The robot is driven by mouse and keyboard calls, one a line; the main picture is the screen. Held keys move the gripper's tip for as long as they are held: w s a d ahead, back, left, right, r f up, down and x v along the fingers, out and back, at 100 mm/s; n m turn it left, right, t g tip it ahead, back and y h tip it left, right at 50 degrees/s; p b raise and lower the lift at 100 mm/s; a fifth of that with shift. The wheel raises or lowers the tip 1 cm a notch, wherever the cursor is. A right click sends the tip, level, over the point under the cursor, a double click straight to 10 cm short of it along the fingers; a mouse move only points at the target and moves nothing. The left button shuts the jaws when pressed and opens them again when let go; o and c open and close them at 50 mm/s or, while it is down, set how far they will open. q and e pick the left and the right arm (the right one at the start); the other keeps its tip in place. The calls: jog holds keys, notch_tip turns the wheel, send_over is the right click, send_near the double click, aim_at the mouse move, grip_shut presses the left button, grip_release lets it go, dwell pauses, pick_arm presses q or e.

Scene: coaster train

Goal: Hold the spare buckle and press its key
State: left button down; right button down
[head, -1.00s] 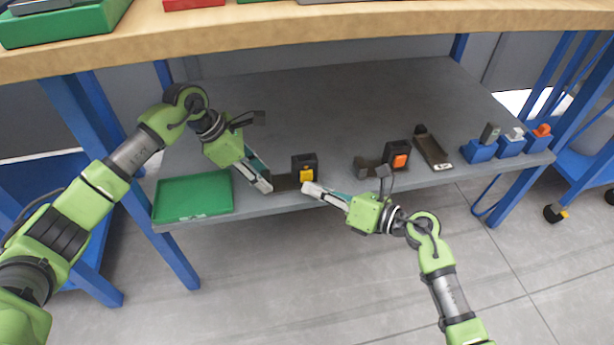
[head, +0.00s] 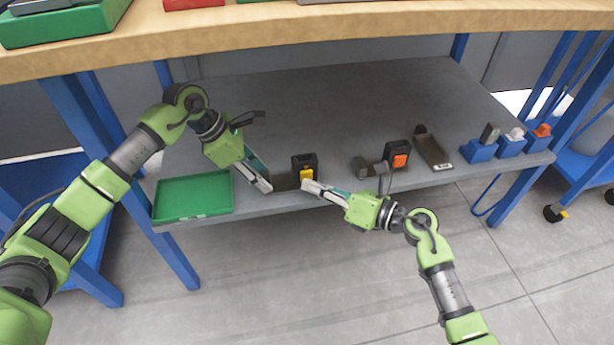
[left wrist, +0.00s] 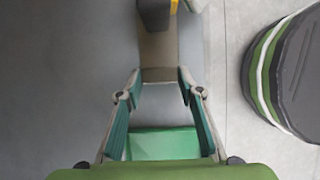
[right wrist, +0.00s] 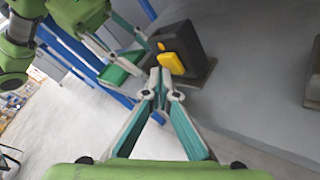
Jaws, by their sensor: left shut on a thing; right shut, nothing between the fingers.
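The buckle with the yellow key is a black block (head: 304,160) on a flat brown plate (head: 284,182), near the front edge of the grey shelf. My left gripper (head: 266,186) is shut on the plate's left end; the left wrist view shows its fingers on both sides of the plate (left wrist: 158,72). My right gripper (head: 306,185) is shut and empty, its tips just in front of the yellow key (head: 307,175). In the right wrist view the tips (right wrist: 160,74) lie beside the key (right wrist: 170,62); I cannot tell whether they touch it.
A green tray (head: 193,196) lies left on the grey shelf (head: 330,105). Right of my right gripper stand a buckle with an orange key (head: 398,158), a dark strip piece (head: 433,150) and blue blocks (head: 479,151).

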jog(key=shift+w+a, duration=0.15)
jog(key=shift+w, duration=0.35)
dwell(0.5)
jog(key=shift+s, duration=0.1)
jog(key=shift+s+d, duration=0.25)
jog(key=shift+s, duration=0.6)
jog(key=s, duration=0.2)
jog(key=s+d, duration=0.1)
jog(key=s, duration=0.1)
jog(key=shift+s+d, duration=0.2)
jog(key=shift+s, duration=0.2)
pick_arm(q)
jog(key=c, duration=1.3)
grip_release()
